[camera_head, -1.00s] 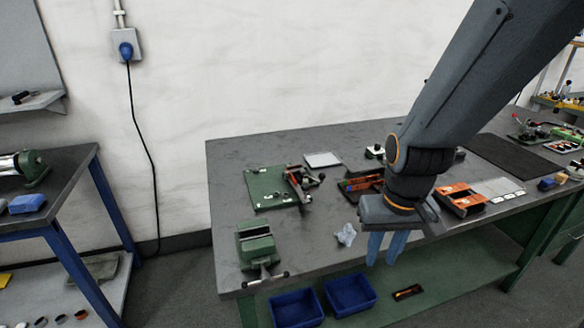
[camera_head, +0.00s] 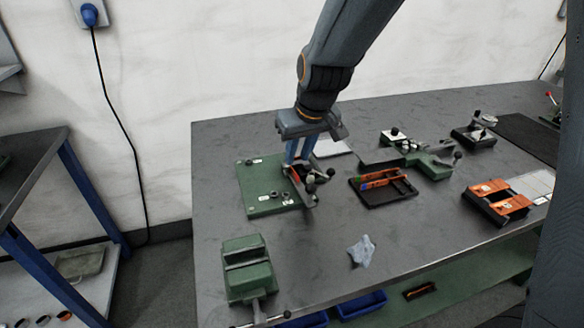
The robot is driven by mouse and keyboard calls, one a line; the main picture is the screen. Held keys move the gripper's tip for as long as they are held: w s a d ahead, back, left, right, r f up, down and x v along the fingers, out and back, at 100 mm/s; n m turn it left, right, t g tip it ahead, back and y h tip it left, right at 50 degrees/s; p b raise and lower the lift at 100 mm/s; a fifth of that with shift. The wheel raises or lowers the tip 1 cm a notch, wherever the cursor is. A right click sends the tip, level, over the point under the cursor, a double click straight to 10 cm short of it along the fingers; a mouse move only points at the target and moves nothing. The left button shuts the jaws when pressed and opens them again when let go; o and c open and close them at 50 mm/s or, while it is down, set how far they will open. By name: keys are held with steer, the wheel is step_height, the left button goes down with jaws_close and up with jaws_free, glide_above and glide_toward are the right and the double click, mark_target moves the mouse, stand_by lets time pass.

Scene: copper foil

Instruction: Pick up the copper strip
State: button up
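My gripper (camera_head: 297,160) has two blue fingers pointing down over the right part of a green base plate (camera_head: 257,200) on the bench. The fingertips are at or just above a small fixture (camera_head: 303,182) with orange-copper parts and dark round knobs. A copper-coloured strip may be at this fixture, but the fingers and the blur hide it, so I cannot tell it apart. The gap between the fingers is too small to judge.
A green vise (camera_head: 247,268) stands at the bench's front left corner. A crumpled pale cloth (camera_head: 361,250), a black tray (camera_head: 384,186) with coloured tools, a green clamp device (camera_head: 426,160) and an orange-topped holder (camera_head: 497,200) lie to the right. The bench (camera_head: 310,250) is clear between vise and cloth.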

mark_target(292, 171)
steer(key=shift+d+p+x, duration=0.15)
steer(key=shift+p+x, duration=0.15)
steer(key=shift+x, duration=1.5)
steer(key=shift+d+p+x, duration=0.15)
steer(key=shift+p+x, duration=0.15)
steer(key=shift+x, duration=1.55)
steer(key=shift+w, duration=0.15)
jaws_close()
